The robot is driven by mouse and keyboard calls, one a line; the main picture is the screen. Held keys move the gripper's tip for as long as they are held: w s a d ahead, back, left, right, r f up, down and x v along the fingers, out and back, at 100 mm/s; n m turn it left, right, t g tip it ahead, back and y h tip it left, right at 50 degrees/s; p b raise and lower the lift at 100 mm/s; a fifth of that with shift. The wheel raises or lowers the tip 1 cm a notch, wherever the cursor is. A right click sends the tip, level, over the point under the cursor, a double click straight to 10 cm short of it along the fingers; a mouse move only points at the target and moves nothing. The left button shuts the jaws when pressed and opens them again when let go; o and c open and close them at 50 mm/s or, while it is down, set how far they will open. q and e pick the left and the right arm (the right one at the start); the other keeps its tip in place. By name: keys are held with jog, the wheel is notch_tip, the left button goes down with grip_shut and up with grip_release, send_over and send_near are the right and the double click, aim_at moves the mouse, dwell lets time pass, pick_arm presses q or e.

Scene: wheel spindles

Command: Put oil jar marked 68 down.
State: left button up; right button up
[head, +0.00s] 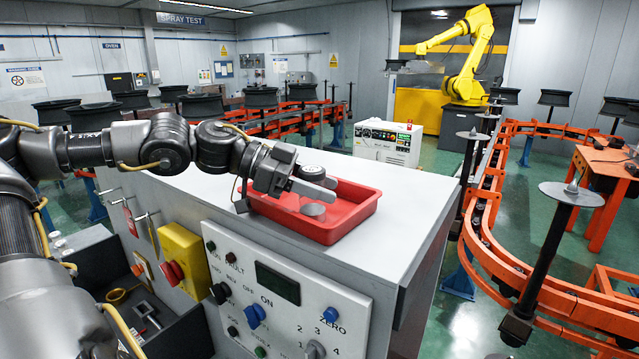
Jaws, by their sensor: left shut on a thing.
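My left gripper (322,186) reaches in from the left over a red tray (352,228) on top of the grey cabinet. It is shut on a small grey jar (311,171) with a round, dark-rimmed top. One finger crosses in front of the jar, and a grey rounded part shows below that finger. The jar is upright, over or inside the tray. I cannot tell whether its base touches the tray floor. No number can be read on it, so I cannot confirm the 68 mark. My right gripper is not in view.
The cabinet top (413,207) is bare to the right of the tray. A control panel (283,292) with knobs and a yellow box with a red button (180,262) are on its front. An orange conveyor rail (484,227) with spindles runs along the right.

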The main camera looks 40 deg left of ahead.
pick_arm(q)
jog(key=o, duration=1)
jog(key=shift+a, duration=0.1)
jog(key=shift+r, duration=0.15)
jog(key=shift+s+a+r+b, duration=0.15)
jog(key=shift+s+a+b, duration=0.05)
jog(key=shift+a+b, duration=0.1)
jog(key=shift+b+v, duration=2.75)
jog(key=shift+v, duration=2.9)
jog(key=shift+s, duration=0.1)
